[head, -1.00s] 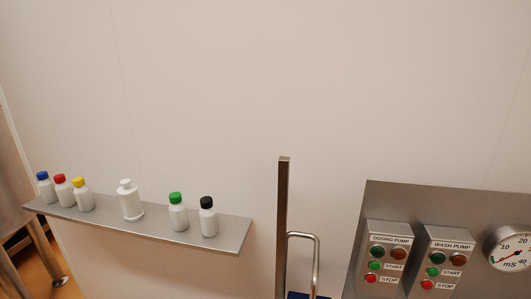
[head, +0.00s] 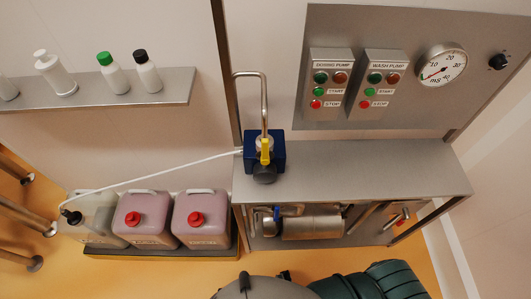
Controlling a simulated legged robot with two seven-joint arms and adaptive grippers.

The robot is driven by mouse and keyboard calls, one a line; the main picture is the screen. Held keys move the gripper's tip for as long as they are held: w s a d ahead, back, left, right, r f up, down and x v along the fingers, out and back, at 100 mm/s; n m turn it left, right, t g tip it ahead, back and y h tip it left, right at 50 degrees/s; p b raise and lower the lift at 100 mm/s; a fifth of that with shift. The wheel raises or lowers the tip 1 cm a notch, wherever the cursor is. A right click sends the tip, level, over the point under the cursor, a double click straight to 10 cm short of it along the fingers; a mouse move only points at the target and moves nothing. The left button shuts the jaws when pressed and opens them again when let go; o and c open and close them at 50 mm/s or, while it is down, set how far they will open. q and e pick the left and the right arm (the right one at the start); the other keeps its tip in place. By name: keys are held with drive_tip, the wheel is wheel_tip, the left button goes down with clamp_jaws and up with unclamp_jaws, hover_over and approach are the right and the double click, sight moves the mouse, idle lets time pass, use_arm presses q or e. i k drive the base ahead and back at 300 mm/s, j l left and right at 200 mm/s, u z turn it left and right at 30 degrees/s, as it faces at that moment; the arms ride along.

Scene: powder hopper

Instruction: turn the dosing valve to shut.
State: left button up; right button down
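A yellow lever (head: 266,151) sits on the blue dosing unit (head: 250,157) on the steel bench, below a bent steel pipe. I take it as the dosing valve, though no label shows. The lever lies roughly in line with the pipe, pointing up and down in the picture. A white hose (head: 150,180) runs from the blue unit down left to a canister. Neither of my grippers shows in the head view, and nothing touches the lever.
The steel bench top (head: 370,168) is mostly bare. A control panel (head: 318,28) with pump buttons and a gauge (head: 441,66) stands behind it. Pink canisters (head: 203,215) stand at left below a bottle shelf (head: 120,100). Pipework with a blue handle (head: 276,213) shows under the bench.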

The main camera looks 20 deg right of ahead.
sight(264, 157)
drive_tip(key=j+z, duration=0.15)
drive_tip(key=z, duration=0.25)
drive_tip(key=j+z, duration=0.15)
drive_tip(key=z, duration=0.25)
drive_tip(key=k+j+z, duration=0.1)
drive_tip(key=z, duration=0.3)
drive_tip(key=k+j+z, duration=0.1)
drive_tip(key=z, duration=0.3)
drive_tip(key=k+j, duration=0.15)
